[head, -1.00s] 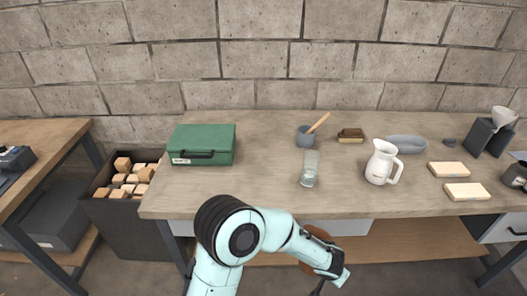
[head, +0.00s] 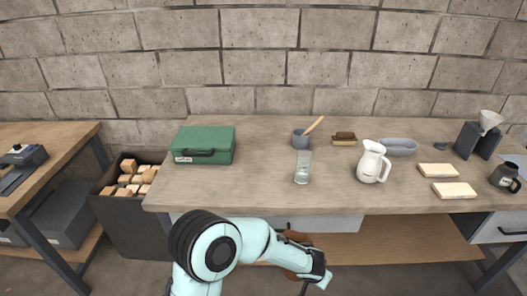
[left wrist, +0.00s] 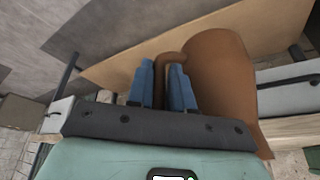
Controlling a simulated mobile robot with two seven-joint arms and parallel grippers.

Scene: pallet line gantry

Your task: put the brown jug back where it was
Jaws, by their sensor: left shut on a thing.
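The brown jug (left wrist: 222,85) is large on the right of the left wrist view, with its curved handle (left wrist: 170,60) between the two blue fingers. My left gripper (left wrist: 162,85) is shut on that handle. In the head view small parts of the brown jug (head: 298,237) show behind my left forearm, in front of the workbench's front edge and apart from its top. Most of the jug is hidden there by my arm. My right gripper is in no view.
The workbench (head: 250,197) holds a green case (head: 205,143), grey cup (head: 300,138), clear glass (head: 303,168), brush (head: 344,138), white pitcher (head: 371,163), grey dish (head: 398,146), pale blocks (head: 455,190) and dark mug (head: 505,177). Its front middle is clear. A bin of wooden blocks (head: 130,228) stands left.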

